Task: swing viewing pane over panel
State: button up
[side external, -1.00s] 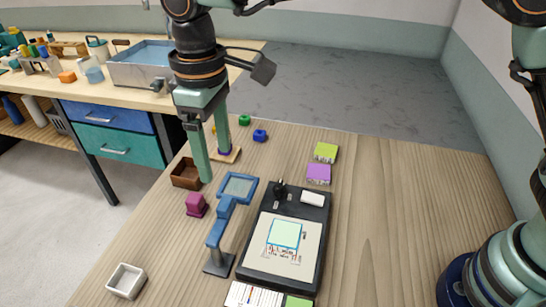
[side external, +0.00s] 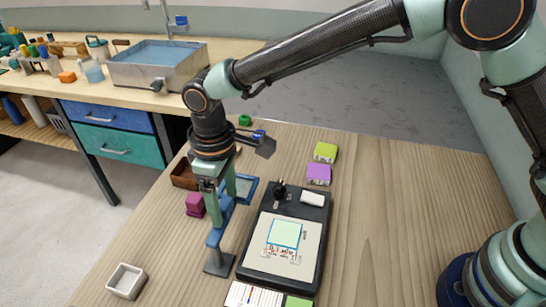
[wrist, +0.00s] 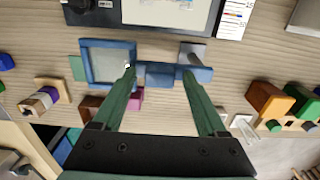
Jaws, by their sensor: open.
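The viewing pane (side external: 247,188) is a blue-framed square on a blue swing arm from a grey post with a dark base (side external: 219,263). It stands left of the panel, not over it. The pane also shows in the wrist view (wrist: 108,62). The panel (side external: 307,245) is a dark slab with a pale lit face and a pale green square on it. Its edge shows at the top of the wrist view (wrist: 100,15). My gripper (side external: 224,208) is open, pointing down, its fingers either side of the swing arm's middle; in the wrist view (wrist: 159,72) contact is unclear.
A magenta block (side external: 195,205) and a brown tray (side external: 182,178) stand close left of the pane. A black knob (side external: 280,187) and white block (side external: 312,199) sit on the panel's far end. A white tray (side external: 126,282) is front left. The table right of the panel is clear.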

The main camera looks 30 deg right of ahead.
grip_shut()
jog(key=shift+r, duration=0.1)
dwell(1.2)
